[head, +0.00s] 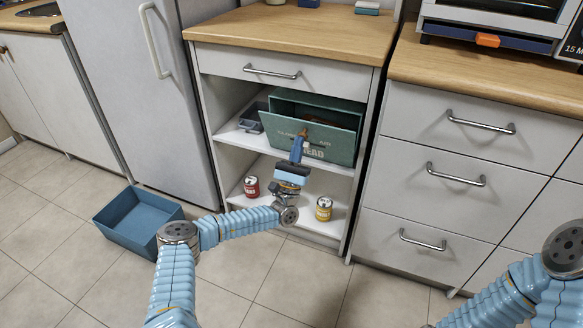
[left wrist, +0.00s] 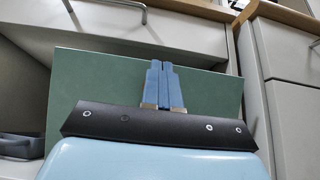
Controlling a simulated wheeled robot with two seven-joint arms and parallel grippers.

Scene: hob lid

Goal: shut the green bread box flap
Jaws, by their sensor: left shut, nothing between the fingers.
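The green bread box (head: 318,104) stands on the middle shelf of the open cabinet. Its flap (head: 336,147), with pale lettering, leans outward at the front, and the dark inside shows above its upper edge. My left gripper (head: 298,146) is shut and empty, with its blue fingers in front of the flap. In the left wrist view the shut fingers (left wrist: 164,84) lie over the flap's plain green face (left wrist: 100,85). I cannot tell whether they touch it. A small brown part shows by the fingertips in the head view. My right gripper is out of view.
A grey container (head: 252,119) sits left of the box. A red can (head: 251,187) and a yellow can (head: 323,209) stand on the shelf below. A blue bin (head: 138,218) is on the floor at left. The drawer (head: 271,71) above is shut.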

